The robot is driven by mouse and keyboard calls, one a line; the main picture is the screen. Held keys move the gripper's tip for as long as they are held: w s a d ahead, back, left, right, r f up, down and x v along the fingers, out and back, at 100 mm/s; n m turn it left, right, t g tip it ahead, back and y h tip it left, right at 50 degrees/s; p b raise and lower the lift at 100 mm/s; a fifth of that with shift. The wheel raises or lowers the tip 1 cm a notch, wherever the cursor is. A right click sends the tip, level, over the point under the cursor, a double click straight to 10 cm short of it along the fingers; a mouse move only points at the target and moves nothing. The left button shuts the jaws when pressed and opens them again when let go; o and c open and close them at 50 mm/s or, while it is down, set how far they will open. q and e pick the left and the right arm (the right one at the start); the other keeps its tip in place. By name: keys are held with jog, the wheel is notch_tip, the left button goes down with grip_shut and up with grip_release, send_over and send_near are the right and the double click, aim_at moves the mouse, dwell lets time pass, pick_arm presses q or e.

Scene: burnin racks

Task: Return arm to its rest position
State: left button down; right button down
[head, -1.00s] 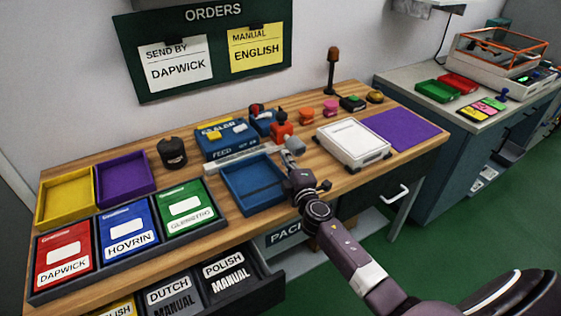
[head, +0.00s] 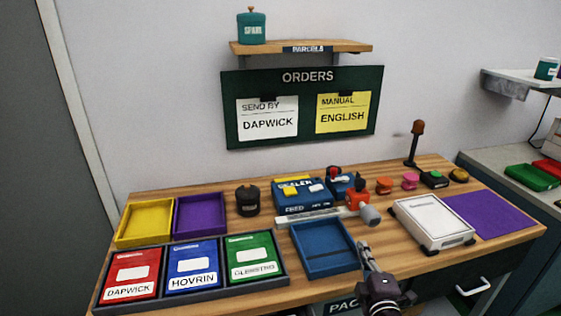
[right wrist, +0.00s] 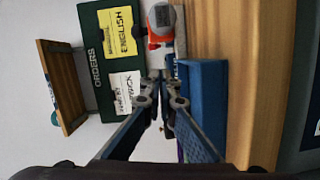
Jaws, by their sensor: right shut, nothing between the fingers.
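My right gripper (head: 367,258) shows at the bottom of the head view, in front of the table, just right of the blue tray (head: 297,264). Its fingers are shut with nothing between them. In the right wrist view the closed fingertips (right wrist: 160,78) point toward the orders board (right wrist: 95,20) and the blue tray (right wrist: 224,100). An orange tool with a grey end (head: 369,215) stands behind the fingertips, apart from them. My left gripper is in neither view.
A shelf (head: 300,47) with a teal canister (head: 251,27) hangs above the orders board (head: 303,140).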

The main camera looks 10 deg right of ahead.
jog(key=s+a+f+m+g+h, duration=0.1)
jog(key=s+f+m+g, duration=0.35)
jog(key=s, duration=0.25)
jog(key=s+a+f+m+g, duration=0.1)
jog(key=s+f+m+g, duration=0.3)
jog(key=s, duration=0.4)
jog(key=s+a+f+m+g+y, duration=0.25)
jog(key=s+a, duration=0.35)
jog(key=s, duration=0.3)
jog(key=s+a+f+m+g+y, duration=0.1)
jog(key=s+a+g+y, duration=0.2)
jog(key=s+a, duration=0.45)
notch_tip(320, 180, down, 25)
jog(key=s+d, duration=0.1)
jog(key=s, duration=0.1)
jog(key=s+d+f+g, duration=0.1)
jog(key=s+f, duration=0.8)
jog(key=s+d+f+g, duration=0.1)
jog(key=s+d+f, duration=0.1)
jog(key=s+f, duration=0.7)
jog(key=shift+d+n+h, duration=0.25)
jog(key=shift+n+h, duration=0.05)
jog(key=shift+h, duration=0.15)
jog(key=shift+s, duration=0.15)
